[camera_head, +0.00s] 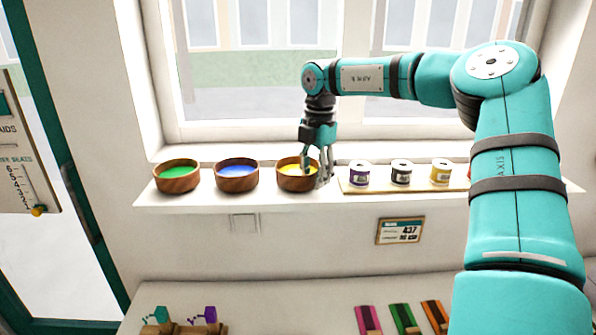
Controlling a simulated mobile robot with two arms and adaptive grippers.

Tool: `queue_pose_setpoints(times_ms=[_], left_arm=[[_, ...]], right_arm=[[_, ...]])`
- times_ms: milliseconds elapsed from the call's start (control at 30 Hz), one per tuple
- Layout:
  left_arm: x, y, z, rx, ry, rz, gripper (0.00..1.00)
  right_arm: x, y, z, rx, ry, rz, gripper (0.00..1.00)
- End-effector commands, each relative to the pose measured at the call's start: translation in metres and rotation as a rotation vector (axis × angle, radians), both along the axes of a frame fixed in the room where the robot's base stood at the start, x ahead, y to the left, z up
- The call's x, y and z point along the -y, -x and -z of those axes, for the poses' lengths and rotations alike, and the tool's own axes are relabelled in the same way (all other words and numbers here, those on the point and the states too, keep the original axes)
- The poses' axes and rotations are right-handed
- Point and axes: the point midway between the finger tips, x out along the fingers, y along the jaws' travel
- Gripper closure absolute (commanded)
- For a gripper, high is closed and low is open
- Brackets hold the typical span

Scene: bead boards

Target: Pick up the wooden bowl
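Three wooden bowls stand in a row on the white window sill: one with green contents (176,178), one with blue contents (237,177) and one with yellow contents (293,184). My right gripper (315,174) points down at the right side of the yellow-filled bowl. One finger shows over the bowl's inside and others show outside its right rim. The fingers hide that part of the rim, and I cannot tell whether they press on it. The bowl looks upright and on the sill. My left gripper is not in view.
A wooden board (380,188) right of the gripper holds spools with purple (359,173), black (401,172) and yellow (440,172) thread. The window stands behind the sill. A small sign (400,231) hangs below. Coloured items lie on a lower surface.

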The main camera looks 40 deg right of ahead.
Motion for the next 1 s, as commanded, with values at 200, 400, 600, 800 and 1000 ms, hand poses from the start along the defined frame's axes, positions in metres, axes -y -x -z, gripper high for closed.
queue_pose_setpoints(times_ms=[200,400,600,800,1000], left_arm=[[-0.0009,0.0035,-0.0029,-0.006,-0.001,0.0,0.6],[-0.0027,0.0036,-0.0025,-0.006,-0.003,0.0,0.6],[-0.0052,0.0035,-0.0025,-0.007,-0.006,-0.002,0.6],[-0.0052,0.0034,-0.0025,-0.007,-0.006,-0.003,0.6],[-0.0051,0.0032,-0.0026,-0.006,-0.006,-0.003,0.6]], right_arm=[[-0.0002,-0.0005,0.009,0.001,0.001,0.0,0.64],[0.0,-0.0004,0.0088,0.001,0.001,0.0,0.76],[0.0001,-0.0004,0.0086,0.001,0.001,0.0,1.0],[0.0001,-0.0004,0.0086,0.001,0.001,0.0,1.0],[0.0001,-0.0004,0.0083,0.001,0.001,0.0,1.0]])
